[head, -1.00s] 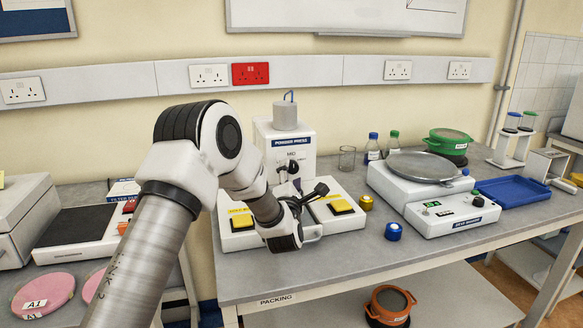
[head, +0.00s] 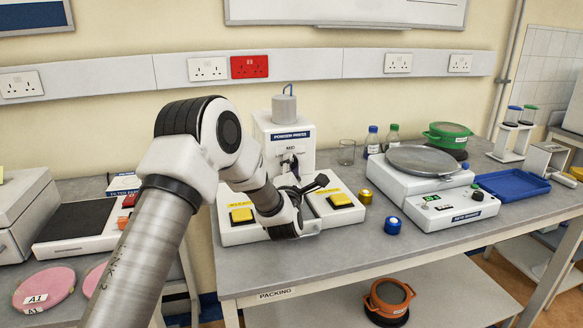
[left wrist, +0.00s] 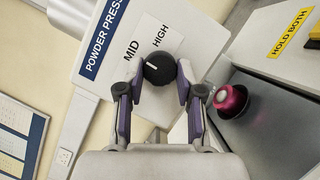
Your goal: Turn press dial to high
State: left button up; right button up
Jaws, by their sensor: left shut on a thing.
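The powder press (head: 268,128) is a white box at the back of the bench, with a grey cylinder on top. Its dial (left wrist: 163,69) is a round black knob with a white mark, beside printed MID and HIGH labels. In the left wrist view the mark points to the left, towards MID. My left gripper (left wrist: 157,78) has its two fingers on either side of the dial and is shut on it. In the head view my left gripper (head: 303,184) is in front of the press, and the dial is partly hidden. My right gripper is not in view.
Two yellow buttons (head: 241,215) (head: 340,200) flank the gripper on white housings. A shiny pink-red round thing (left wrist: 232,100) lies close to the fingers. A white scale (head: 455,215), blue tray (head: 512,186), and blue and gold cylinders (head: 393,226) (head: 365,196) stand to the right.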

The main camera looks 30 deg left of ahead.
pick_arm(q)
jog(key=shift+a+r, duration=0.1)
jog(key=shift+r, duration=0.1)
jog(key=shift+w+r+m+g+h+p, duration=0.1)
jog(key=shift+r+m+g+h+p, duration=0.15)
jog(key=shift+m+g+p, duration=1)
jog(key=shift+s+r+m+t+h+p, duration=0.15)
jog(key=shift+m+h+p, duration=0.25)
jog(key=shift+m, duration=1.9)
jog(key=shift+w+r+m+g+h+p, duration=0.2)
jog(key=shift+m+g+p, duration=0.65)
jog(key=shift+m, duration=0.9)
jog(key=o, duration=1.2)
jog(key=shift+c, duration=0.2)
jog(key=shift+a+f, duration=0.1)
jog(key=shift+f, duration=0.15)
jog(key=v, duration=1.2)
jog(key=shift+f, duration=0.15)
